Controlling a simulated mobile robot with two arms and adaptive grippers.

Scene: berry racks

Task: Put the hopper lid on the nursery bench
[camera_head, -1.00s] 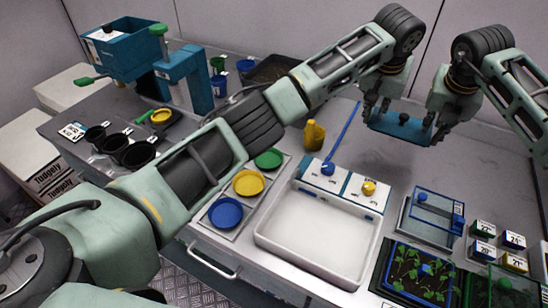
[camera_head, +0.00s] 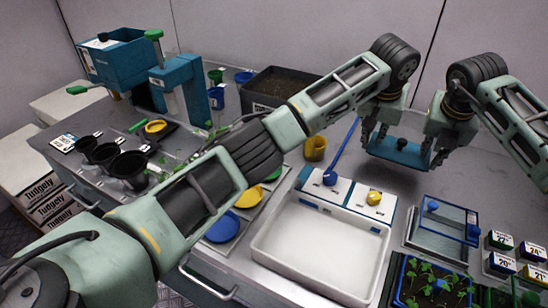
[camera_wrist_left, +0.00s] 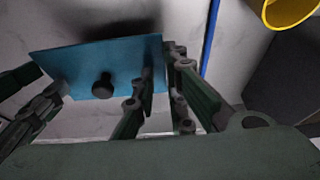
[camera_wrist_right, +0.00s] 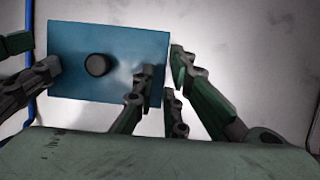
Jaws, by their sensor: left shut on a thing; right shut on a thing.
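The hopper lid (camera_head: 398,152) is a flat blue plate with a dark knob on top. It hangs level above the back right of the nursery bench (camera_head: 480,185), with a shadow on the surface below it. My left gripper (camera_head: 372,138) is shut on its left end and my right gripper (camera_head: 434,154) is shut on its right end. The lid and knob also show in the left wrist view (camera_wrist_left: 75,68) and the right wrist view (camera_wrist_right: 130,45). The exact finger contact is partly hidden.
A blue hopper machine (camera_head: 118,62) stands at the left. Bare bench lies below and right of the lid.

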